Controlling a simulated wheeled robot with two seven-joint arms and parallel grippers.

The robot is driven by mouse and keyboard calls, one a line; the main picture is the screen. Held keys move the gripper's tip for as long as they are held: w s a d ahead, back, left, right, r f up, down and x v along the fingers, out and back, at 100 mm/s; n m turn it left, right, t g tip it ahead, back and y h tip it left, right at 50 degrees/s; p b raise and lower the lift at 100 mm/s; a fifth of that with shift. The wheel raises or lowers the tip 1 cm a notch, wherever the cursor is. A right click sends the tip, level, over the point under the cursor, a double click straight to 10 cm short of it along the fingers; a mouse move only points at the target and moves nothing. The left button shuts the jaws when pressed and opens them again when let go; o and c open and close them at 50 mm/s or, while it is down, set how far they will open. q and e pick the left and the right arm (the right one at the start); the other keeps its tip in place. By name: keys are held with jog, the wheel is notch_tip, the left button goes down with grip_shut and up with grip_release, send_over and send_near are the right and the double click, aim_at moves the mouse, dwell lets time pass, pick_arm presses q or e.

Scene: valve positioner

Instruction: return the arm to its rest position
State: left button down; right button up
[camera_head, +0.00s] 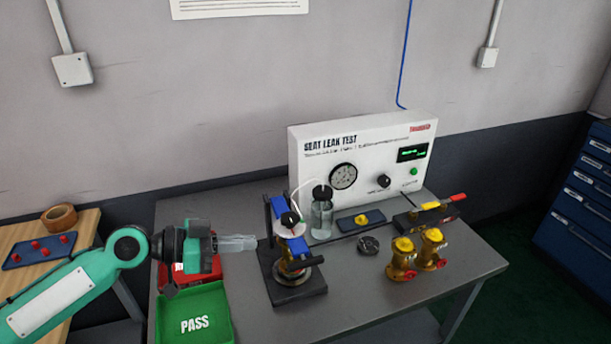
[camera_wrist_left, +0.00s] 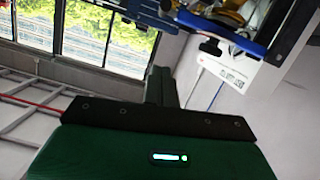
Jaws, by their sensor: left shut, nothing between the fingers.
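My left arm comes in from the left in the head view, green and white. Its left gripper (camera_head: 252,243) is level, points right, and is shut with nothing in it. Its tips end just left of the valve fixture (camera_head: 297,288), which has blue clamps and a valve held upright. From this view I cannot tell the exact gap between them. In the left wrist view my gripper (camera_wrist_left: 162,85) shows as a dark finger, with part of the test bench tilted at the upper right. My right gripper is not in view.
The green PASS tray (camera_head: 196,322) and a red tray (camera_head: 171,274) lie below my left gripper. The seat leak test box (camera_head: 310,180) stands at the back with a bottle (camera_head: 321,215) before it. Two brass valves (camera_head: 402,262) stand right of centre. A blue cabinet (camera_head: 585,200) is far right.

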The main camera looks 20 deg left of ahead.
pick_arm(q)
jog(key=s+d+f+n+g+y, duration=0.1)
jog(key=s+d+f+y, duration=0.15)
jog(key=f, duration=0.35)
jog(key=s+d+f+y, duration=0.1)
jog(key=s+f, duration=0.3)
jog(key=f, duration=0.3)
jog(key=s+d+f+n+g+y, duration=0.1)
jog(key=s+f+y, duration=0.15)
jog(key=f, duration=0.35)
jog(key=s+a+f+n+g+y, duration=0.25)
jog(key=s+f+n+y, duration=0.4)
jog(key=s, duration=0.55)
notch_tip(320, 180, down, 32)
jog(key=s+m+g+p, duration=0.1)
jog(key=s+a+f, duration=0.2)
jog(key=s+f, duration=0.6)
jog(key=s, duration=0.1)
jog(key=s+a+f+g+p, duration=0.1)
jog(key=s+a+f, duration=0.1)
jog(key=s+f, duration=0.7)
jog(key=shift+s, duration=0.35)
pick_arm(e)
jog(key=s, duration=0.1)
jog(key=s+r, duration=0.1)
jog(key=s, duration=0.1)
